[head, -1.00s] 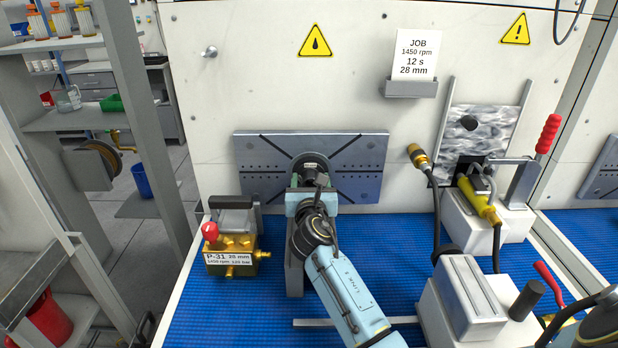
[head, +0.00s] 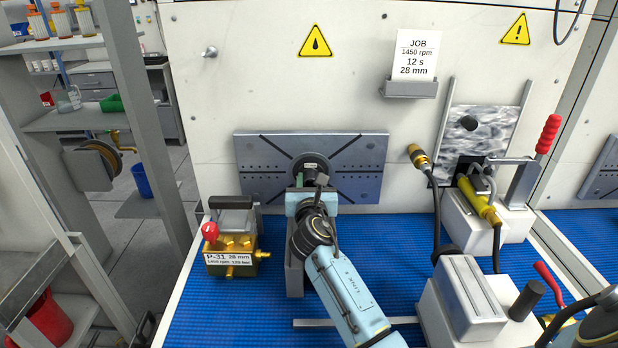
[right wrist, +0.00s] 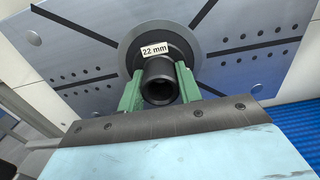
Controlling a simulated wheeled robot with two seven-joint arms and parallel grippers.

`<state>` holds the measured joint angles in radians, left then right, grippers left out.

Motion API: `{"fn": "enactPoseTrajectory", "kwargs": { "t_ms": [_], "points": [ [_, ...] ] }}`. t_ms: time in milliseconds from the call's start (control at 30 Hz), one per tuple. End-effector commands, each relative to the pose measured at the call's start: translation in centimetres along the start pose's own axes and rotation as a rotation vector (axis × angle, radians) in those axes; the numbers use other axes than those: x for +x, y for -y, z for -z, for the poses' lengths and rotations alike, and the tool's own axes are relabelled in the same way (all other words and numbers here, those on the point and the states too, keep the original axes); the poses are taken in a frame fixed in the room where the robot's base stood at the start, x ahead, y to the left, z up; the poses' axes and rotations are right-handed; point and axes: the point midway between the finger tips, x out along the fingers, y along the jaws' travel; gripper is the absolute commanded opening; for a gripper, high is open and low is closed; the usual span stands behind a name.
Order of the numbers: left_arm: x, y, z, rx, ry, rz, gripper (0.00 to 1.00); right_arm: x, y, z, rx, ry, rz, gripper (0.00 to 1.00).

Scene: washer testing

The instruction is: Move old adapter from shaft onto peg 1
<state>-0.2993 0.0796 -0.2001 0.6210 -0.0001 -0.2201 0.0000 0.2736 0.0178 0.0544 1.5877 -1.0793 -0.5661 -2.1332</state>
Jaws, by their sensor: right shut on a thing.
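The old adapter (right wrist: 150,50) is a dark round flange with a hollow black collar and a "22 mm" label. It sits at the middle of the slotted grey plate on the wall, and also shows in the head view (head: 311,166). The shaft is hidden behind it. My right gripper (right wrist: 160,88) is shut on the adapter's collar, one green finger on each side; in the head view the gripper (head: 311,182) reaches it from below. A small metal peg (head: 209,52) sticks out bare from the wall at upper left; no number is legible on it. My left gripper is not in view.
The slotted plate (head: 360,172) is behind the adapter. A brass pump block (head: 231,262) labelled P-31 stands left of my right arm. A job card (head: 414,54) sits in a wall holder. Clamp fixtures (head: 490,215) and hoses stand right. The wall between peg and plate is largely clear.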

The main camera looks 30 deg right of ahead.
Motion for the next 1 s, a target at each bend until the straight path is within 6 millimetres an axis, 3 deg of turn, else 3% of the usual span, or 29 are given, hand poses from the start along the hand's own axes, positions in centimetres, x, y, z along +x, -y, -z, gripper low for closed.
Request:
{"fn": "enactPoseTrajectory", "kwargs": {
  "t_ms": [1000],
  "points": [
    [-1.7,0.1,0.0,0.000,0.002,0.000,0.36,-2.9,0.0,0.0,0.000,-0.002,-0.001,0.00]
  ]
}}
